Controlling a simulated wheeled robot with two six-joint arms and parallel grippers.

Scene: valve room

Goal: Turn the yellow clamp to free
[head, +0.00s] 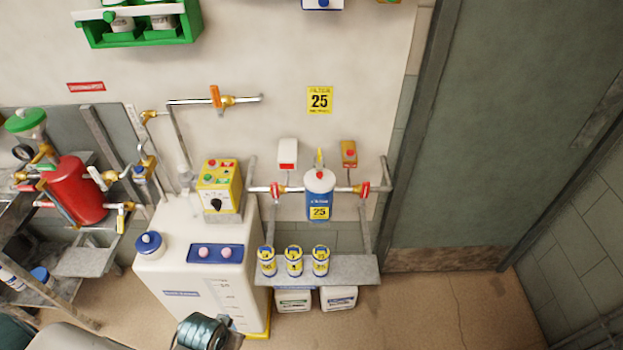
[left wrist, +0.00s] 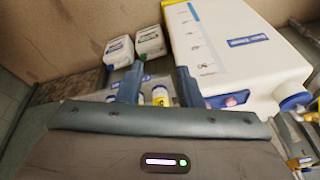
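The yellow clamp (head: 319,157) is a small upright yellow lever on top of the white cap of a blue filter housing (head: 318,198) marked 25. The housing sits in a horizontal pipe between two red valve handles, a left one (head: 278,191) and a right one (head: 364,189). In the left wrist view my left gripper (left wrist: 158,68) has its two fingers apart with nothing held between them. The clamp is not visible in that view. In the head view only part of my arm shows at the bottom, well below the clamp. My right gripper is not in view.
A white tank (head: 180,275) with a yellow control box (head: 218,188) stands to the left. White containers (head: 338,298) sit under the shelf. A grey door (head: 490,150) is at right.

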